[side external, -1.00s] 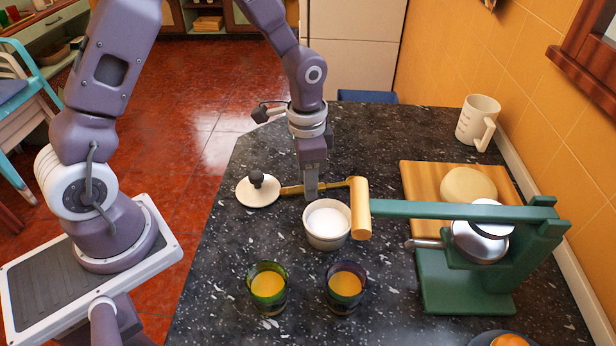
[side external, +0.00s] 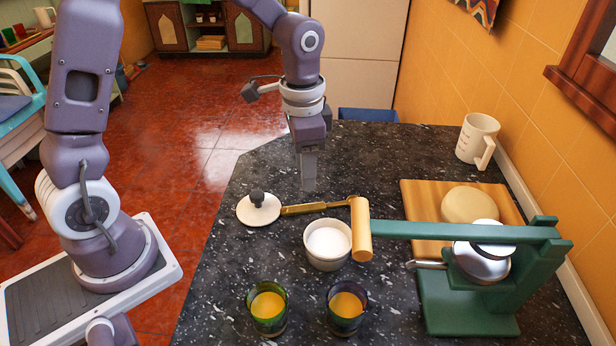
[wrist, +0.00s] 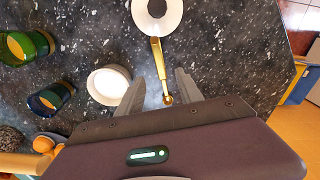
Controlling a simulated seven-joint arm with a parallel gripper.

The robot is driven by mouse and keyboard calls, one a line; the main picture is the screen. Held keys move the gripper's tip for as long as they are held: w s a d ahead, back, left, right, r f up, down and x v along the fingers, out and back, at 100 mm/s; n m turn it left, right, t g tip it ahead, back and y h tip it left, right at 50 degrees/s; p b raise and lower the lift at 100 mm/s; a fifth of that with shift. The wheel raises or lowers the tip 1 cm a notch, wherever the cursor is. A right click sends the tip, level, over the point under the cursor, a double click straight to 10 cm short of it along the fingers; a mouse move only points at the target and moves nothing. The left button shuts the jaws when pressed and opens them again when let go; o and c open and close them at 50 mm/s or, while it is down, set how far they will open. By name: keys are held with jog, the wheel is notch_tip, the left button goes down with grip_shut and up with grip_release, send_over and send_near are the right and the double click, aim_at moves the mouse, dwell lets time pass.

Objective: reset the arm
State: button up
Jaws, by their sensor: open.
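My gripper (side external: 309,188) hangs pointing down above the dark speckled counter, behind the white bowl. In the wrist view its two fingers (wrist: 162,92) are spread apart with nothing held between them.
A white bowl (side external: 327,260) of white contents stands near a green press (side external: 470,297) with a wooden-ended lever (side external: 361,229). Two glasses (side external: 268,312) (side external: 345,312) of orange liquid stand in front. A cutting board (side external: 417,205) and a white measuring mug (side external: 476,137) are at right.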

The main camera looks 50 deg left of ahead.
jog(key=s+r+n+t, duration=0.2)
jog(key=s+r+n, duration=0.1)
jog(key=s+r, duration=0.4)
jog(key=s+r+n+t, duration=0.2)
jog(key=s+r, duration=0.4)
jog(key=s, duration=0.6)
jog(key=shift+s+a+r+n+t, duration=0.15)
jog(key=shift+a+r+n+t, duration=0.25)
jog(key=shift+t, duration=0.2)
